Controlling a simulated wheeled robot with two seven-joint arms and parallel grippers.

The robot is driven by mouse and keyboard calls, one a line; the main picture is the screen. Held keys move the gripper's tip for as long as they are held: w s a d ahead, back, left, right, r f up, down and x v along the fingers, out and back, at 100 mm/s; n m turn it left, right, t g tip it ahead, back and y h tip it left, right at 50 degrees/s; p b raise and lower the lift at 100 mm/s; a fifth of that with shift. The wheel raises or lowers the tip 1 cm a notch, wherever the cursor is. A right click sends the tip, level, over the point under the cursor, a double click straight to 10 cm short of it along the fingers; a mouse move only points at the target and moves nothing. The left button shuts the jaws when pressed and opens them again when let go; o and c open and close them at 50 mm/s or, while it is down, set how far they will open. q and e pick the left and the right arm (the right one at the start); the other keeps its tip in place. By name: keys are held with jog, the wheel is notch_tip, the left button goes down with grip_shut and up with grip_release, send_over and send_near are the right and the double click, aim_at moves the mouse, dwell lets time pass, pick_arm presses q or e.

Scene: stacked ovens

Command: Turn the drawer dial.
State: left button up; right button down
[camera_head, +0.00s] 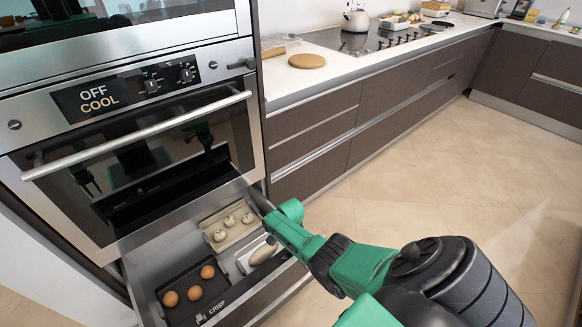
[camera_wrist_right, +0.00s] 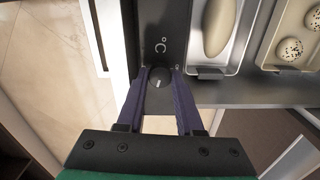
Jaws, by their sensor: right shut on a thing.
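The drawer dial (camera_wrist_right: 159,77) is a small dark round knob with a light mark, on the dark top edge of the open drawer (camera_wrist_right: 160,20), beside a "°C" print. My right gripper (camera_wrist_right: 159,88) has one finger on each side of the dial and is shut on it. In the head view my right gripper (camera_head: 262,204) reaches the right end of the pulled-out drawer's edge (camera_head: 255,299), and the dial is hidden there. My left gripper is not in view.
The drawer holds a dark tray (camera_head: 176,310) with brown eggs, a tray of pale buns (camera_head: 229,221), and a tray with a loaf (camera_head: 263,253). Above is an oven (camera_head: 130,140) reading "OFF COOL". Free floor (camera_head: 450,180) lies to the right.

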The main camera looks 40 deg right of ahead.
jog(key=shift+d+m, duration=0.1)
jog(key=shift+m, duration=1.1)
jog(key=c, duration=0.5)
grip_release()
jog(key=shift+c, duration=0.2)
notch_tip(320, 180, up, 7)
jog(key=p, duration=0.6)
jog(key=shift+r, duration=0.15)
notch_tip(320, 180, up, 7)
jog(key=p, duration=0.3)
jog(key=shift+r, duration=0.15)
